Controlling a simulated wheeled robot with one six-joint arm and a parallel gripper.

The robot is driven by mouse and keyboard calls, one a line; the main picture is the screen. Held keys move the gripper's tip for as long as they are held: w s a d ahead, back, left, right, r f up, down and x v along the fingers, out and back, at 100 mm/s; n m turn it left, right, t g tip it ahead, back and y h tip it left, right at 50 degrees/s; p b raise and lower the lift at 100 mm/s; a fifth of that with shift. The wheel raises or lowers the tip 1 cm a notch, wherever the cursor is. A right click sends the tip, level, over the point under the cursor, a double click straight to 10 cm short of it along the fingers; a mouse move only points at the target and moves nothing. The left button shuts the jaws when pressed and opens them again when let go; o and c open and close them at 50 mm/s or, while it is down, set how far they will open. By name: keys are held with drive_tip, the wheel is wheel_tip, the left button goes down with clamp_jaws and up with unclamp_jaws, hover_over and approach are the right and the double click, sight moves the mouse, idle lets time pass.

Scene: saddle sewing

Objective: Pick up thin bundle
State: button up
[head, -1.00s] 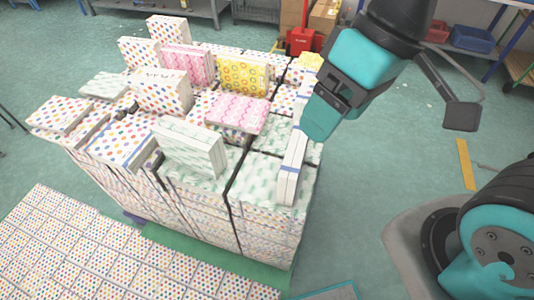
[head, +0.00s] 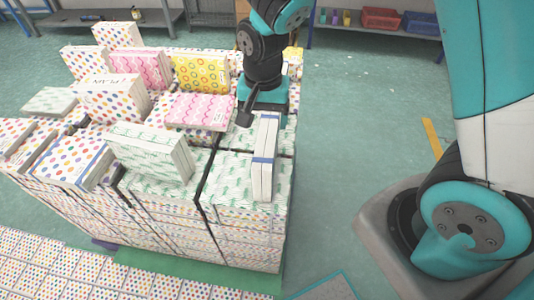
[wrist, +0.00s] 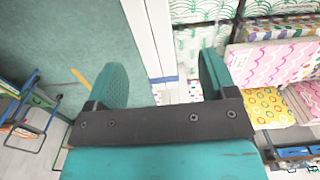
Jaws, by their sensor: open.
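The thin bundle (head: 264,160) is a narrow white stack with a blue band. It stands on edge on the near right of the large pallet stack (head: 250,236). My gripper (wrist: 163,78) is open and empty. I cannot tell how far down the fingers reach.
A green-patterned bundle (head: 150,150) stands left of the thin bundle. A pink wavy bundle (head: 199,110) and a yellow ringed bundle (head: 200,74) are beside my gripper. Dark straps cross the stack. Open floor (head: 345,135) lies to the right.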

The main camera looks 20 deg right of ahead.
sight(266, 136)
drive_tip(key=f, duration=0.5)
drive_tip(key=f+p, duration=0.1)
drive_tip(key=f, duration=0.1)
drive_tip(key=shift+s+d+f, duration=0.2)
drive_tip(key=shift+s+f, duration=0.05)
drive_tip(key=shift+s, duration=0.05)
clamp_jaws()
